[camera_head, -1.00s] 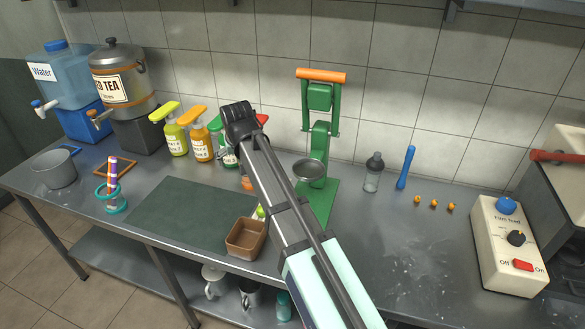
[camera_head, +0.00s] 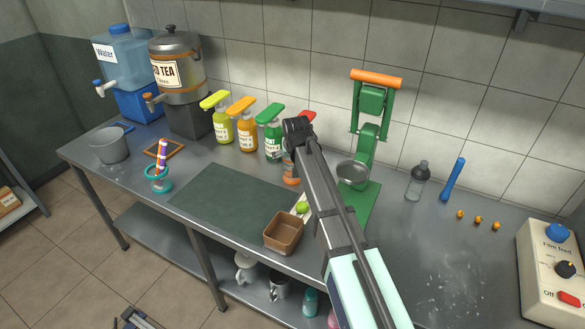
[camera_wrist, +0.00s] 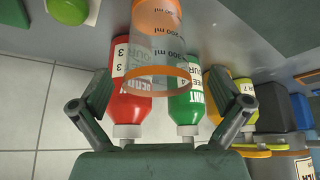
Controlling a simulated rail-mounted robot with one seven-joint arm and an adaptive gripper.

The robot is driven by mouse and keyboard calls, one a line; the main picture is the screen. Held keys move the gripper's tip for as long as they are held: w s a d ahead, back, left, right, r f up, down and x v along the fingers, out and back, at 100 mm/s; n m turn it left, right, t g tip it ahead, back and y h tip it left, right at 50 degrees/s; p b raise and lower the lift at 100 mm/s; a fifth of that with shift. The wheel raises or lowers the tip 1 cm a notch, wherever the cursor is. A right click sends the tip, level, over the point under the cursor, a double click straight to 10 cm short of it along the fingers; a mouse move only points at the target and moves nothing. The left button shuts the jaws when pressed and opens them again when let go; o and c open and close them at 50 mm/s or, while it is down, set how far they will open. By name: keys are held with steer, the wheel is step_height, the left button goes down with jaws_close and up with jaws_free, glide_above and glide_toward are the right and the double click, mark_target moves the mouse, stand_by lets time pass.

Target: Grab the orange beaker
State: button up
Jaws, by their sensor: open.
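The orange beaker (camera_head: 291,172) stands on the steel counter behind the green mat, partly hidden by my arm in the head view. In the wrist view the beaker (camera_wrist: 160,45) is clear, with an orange base, an orange rim and volume marks. Its rim lies between the lines of my two fingers. My gripper (camera_wrist: 170,92) is open, with one finger on each side of the beaker and visible gaps to both.
The green press (camera_head: 369,140) is close on the right. A brown box (camera_head: 284,234) and a lime (camera_head: 302,207) are in front.

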steer(key=shift+d+p+x, duration=0.15)
steer(key=shift+p+x, duration=0.3)
steer(key=shift+x, duration=0.95)
steer(key=shift+d+p+x, duration=0.15)
steer(key=shift+p+x, duration=0.3)
steer(key=shift+x, duration=0.95)
steer(key=shift+s, duration=0.1)
steer(key=c, duration=1.4)
steer(key=shift+o, duration=0.2)
steer(key=shift+r, duration=0.15)
